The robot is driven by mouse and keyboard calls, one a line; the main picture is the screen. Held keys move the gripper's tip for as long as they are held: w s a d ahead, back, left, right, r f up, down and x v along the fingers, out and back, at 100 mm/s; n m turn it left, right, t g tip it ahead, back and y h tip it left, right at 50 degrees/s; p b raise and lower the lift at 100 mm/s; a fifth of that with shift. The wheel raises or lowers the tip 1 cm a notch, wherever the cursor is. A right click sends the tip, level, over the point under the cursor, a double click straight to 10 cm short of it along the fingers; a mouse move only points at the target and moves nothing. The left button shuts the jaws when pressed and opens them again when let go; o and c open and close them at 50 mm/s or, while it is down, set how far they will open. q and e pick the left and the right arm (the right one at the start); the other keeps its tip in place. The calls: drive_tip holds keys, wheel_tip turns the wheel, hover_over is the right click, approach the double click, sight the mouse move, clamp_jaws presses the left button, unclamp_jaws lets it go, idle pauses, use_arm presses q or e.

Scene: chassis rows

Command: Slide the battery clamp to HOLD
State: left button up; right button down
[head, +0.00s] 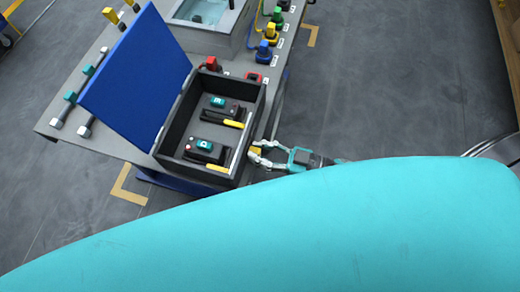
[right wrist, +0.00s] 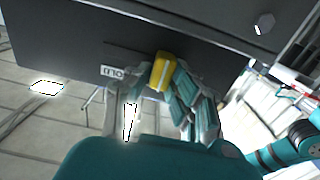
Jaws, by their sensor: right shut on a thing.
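The battery clamp's yellow knob (right wrist: 161,72) shows in the right wrist view on the dark outer wall of an open box (right wrist: 60,38). A thin dark slot runs to the left of the knob, with a small white label (right wrist: 112,72) below it that I cannot read. My right gripper (right wrist: 165,92) is shut on the yellow knob, with its fingers around it. In the head view my right gripper (head: 257,156) is at the right outer wall of the box (head: 257,112). The knob (head: 255,150) is partly hidden there by the fingers. My left gripper is not in view.
Inside the box are two dark modules with teal parts (head: 204,146) and yellow bars (head: 233,124). The blue lid (head: 137,75) stands open on the left. The grey bench (head: 60,112) holds a basin and coloured connectors (head: 264,50). Floor right of the bench is clear.

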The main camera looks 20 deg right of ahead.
sight(254, 131)
drive_tip(key=shift+w+d, duration=0.8)
drive_tip(key=shift+w, duration=0.35)
drive_tip(key=shift+w+d, duration=0.75)
drive_tip(key=shift+w, duration=0.35)
drive_tip(key=c, duration=1.2)
unclamp_jaws()
drive_tip(key=v, duration=1.2)
